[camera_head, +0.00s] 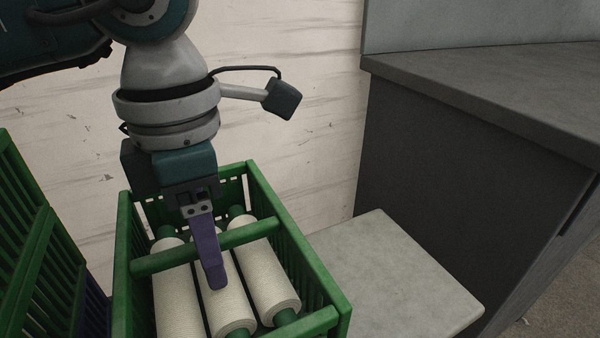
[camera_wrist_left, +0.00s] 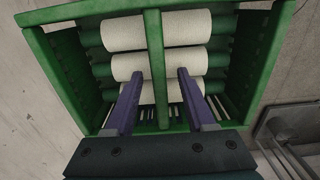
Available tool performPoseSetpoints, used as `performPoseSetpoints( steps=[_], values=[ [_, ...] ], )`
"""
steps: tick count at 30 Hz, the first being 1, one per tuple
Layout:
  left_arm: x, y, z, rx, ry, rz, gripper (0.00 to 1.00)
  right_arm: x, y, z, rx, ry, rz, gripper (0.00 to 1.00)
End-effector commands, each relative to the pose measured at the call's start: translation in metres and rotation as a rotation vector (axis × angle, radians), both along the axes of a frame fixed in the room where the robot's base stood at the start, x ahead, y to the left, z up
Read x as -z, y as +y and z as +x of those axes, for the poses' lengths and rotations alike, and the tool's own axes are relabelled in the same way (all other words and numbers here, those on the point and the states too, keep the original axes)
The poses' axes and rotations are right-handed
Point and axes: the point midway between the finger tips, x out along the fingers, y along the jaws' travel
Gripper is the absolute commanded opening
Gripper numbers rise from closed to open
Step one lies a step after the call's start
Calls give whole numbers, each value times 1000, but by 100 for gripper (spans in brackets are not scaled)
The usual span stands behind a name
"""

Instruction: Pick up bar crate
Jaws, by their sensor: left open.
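The bar crate (camera_head: 303,240) is a green slatted crate below my left gripper. A green bar (camera_head: 252,234) runs across its top, and white yarn cones (camera_head: 270,275) lie inside it. In the left wrist view the bar (camera_wrist_left: 155,50) stands between the two purple fingers of my left gripper (camera_wrist_left: 159,74). That gripper (camera_head: 207,245) is open, points down and has a finger on each side of the bar. One finger hides part of the bar in the head view, and contact cannot be told. My right gripper is not in view.
Another green crate (camera_head: 40,225) stands close on the left. A pale slab (camera_head: 405,270) lies right of the bar crate. A dark cabinet (camera_head: 450,160) with a grey top stands further right. A whitish wall (camera_head: 300,100) is behind.

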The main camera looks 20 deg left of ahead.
Motion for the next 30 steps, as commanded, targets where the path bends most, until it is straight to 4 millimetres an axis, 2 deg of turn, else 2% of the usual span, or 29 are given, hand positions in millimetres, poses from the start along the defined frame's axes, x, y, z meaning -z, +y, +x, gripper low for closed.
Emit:
performPoseSetpoints(
  steps=[8,22,30],
  values=[
    [4,0,0,0,-1,1,55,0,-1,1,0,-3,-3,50],
    [4,0,0,0,0,0,2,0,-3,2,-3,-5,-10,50],
    [4,0,0,0,0,0,0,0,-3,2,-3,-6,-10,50]
  ],
)
